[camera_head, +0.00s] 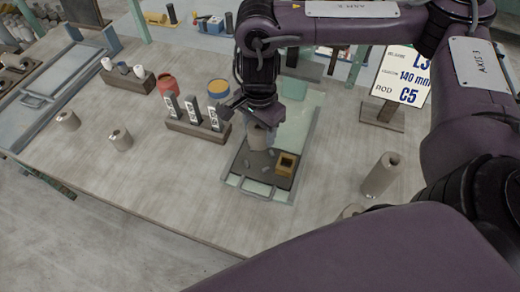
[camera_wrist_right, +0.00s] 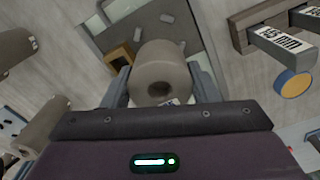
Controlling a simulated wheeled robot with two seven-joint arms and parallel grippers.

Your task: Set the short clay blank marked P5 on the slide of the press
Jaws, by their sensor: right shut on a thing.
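My right gripper (camera_head: 259,118) is shut on a grey-brown hollow clay blank (camera_head: 258,138). The wrist view shows the blank (camera_wrist_right: 160,75) between the two fingers, its round bored end facing the camera. No P5 mark is legible on it. The blank is over the dark slide plate (camera_head: 243,168) of the press (camera_head: 286,193), roughly upright in the head view. I cannot tell whether its lower end touches the plate. A yellow-brown block with a dark opening (camera_head: 286,163) sits on the press, to the right of the blank. My left gripper is not in view.
A rack of labelled gauges (camera_head: 198,132) is close left of the press. A sign (camera_head: 403,77) reading 140 mm and ROD C5 stands right. The front left table is clear.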

